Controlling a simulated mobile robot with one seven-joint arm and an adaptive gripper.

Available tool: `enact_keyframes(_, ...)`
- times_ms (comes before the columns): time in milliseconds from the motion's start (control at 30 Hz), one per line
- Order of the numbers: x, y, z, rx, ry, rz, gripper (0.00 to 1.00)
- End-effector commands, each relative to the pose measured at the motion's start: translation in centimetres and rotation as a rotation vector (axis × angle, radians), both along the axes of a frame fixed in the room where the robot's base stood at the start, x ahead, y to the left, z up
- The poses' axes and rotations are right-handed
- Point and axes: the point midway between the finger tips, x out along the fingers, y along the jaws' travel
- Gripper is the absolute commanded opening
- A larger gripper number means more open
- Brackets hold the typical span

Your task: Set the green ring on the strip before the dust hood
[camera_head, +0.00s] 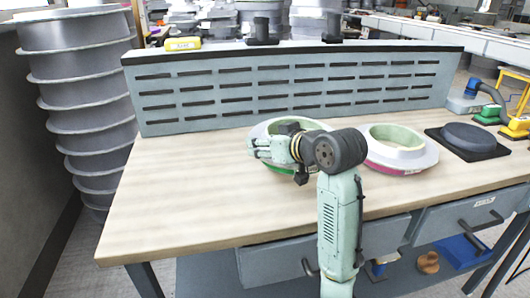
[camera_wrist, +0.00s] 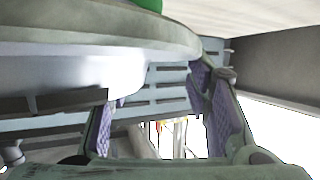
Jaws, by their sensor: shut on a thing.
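The green ring (camera_head: 262,131) is a pale grey flanged ring with a green lower edge, in front of the dust hood (camera_head: 300,88), a long slotted grey panel along the table's back edge. My gripper (camera_head: 254,148) is shut on the ring's near left side. My wrist hides part of the ring. In the wrist view the ring's grey rim (camera_wrist: 80,65) fills the upper left, with a bit of green at the top, and the fingers (camera_wrist: 165,100) stand beside it. I cannot tell whether the ring touches the table. I cannot make out a separate strip before the hood.
A similar ring with a magenta edge (camera_head: 397,150) stands close to the right on the table (camera_head: 170,200). A dark disc on a black pad (camera_head: 467,140) lies farther right. A stack of grey flanged moulds (camera_head: 85,90) stands left of the table. The table's left part is clear.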

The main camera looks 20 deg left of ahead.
Motion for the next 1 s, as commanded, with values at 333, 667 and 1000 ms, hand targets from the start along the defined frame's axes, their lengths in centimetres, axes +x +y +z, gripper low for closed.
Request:
enact_keyframes(333, 0.0, 0.1, -3.4, 0.001, -0.002, 0.002, 0.02)
enact_keyframes(667, 0.0, 0.1, -3.7, 0.000, 0.000, 0.001, 0.46)
enact_keyframes(1000, 0.0, 0.1, -3.7, -0.001, 0.000, 0.001, 0.64)
